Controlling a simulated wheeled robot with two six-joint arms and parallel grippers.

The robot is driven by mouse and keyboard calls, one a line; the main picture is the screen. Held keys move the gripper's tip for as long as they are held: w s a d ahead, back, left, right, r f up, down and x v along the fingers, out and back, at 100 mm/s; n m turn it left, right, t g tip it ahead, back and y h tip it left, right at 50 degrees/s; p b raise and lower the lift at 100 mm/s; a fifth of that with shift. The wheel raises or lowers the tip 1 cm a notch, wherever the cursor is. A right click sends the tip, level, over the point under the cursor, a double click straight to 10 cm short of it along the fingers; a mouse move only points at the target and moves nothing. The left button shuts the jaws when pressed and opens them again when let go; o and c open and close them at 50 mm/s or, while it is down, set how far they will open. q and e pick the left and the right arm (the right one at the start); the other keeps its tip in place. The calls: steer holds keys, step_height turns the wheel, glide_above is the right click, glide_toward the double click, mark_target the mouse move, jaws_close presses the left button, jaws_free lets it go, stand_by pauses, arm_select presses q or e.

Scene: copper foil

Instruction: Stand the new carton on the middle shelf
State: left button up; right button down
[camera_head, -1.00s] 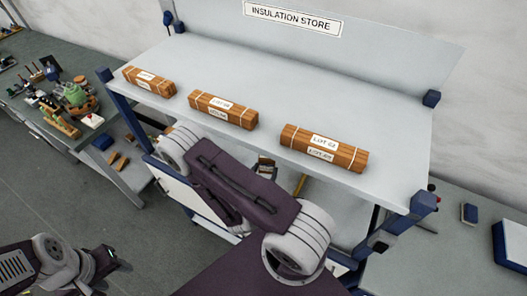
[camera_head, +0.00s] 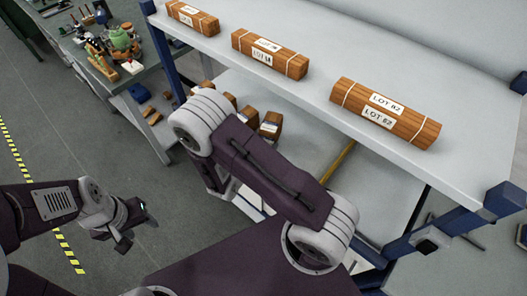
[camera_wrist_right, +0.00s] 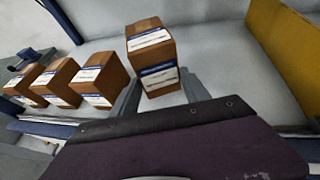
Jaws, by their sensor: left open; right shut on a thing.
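In the right wrist view the new carton (camera_wrist_right: 152,62), brown with white and blue labels, is upright between the grey fingers of my right gripper (camera_wrist_right: 165,97), which is shut on it. Whether its base touches the middle shelf (camera_wrist_right: 225,60) is hidden. Several similar cartons, one here (camera_wrist_right: 97,80), stand in a row to its left. In the head view, cartons (camera_head: 270,125) show under the top shelf, partly behind my right arm; my right gripper is hidden there. My left gripper (camera_head: 128,232) is open and empty, over the floor at the left.
A yellow upright panel (camera_wrist_right: 285,50) stands right of the held carton, with clear shelf between. The top shelf (camera_head: 310,85) overhangs and bears wood-coloured wrapped bars (camera_head: 385,112) along its front edge. Blue posts (camera_head: 165,50) frame the rack. A cluttered bench (camera_head: 110,65) stands at the left.

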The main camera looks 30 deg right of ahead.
steer(key=shift+w+a, duration=0.15)
steer(key=f, duration=0.3)
steer(key=shift+s+f, duration=0.1)
steer(key=shift+s, duration=0.15)
steer(key=shift+w+f, duration=0.2)
steer(key=shift+f, duration=0.3)
steer(key=shift+s+f, duration=0.1)
steer(key=shift+f, duration=0.05)
steer(key=c, duration=0.5)
jaws_free()
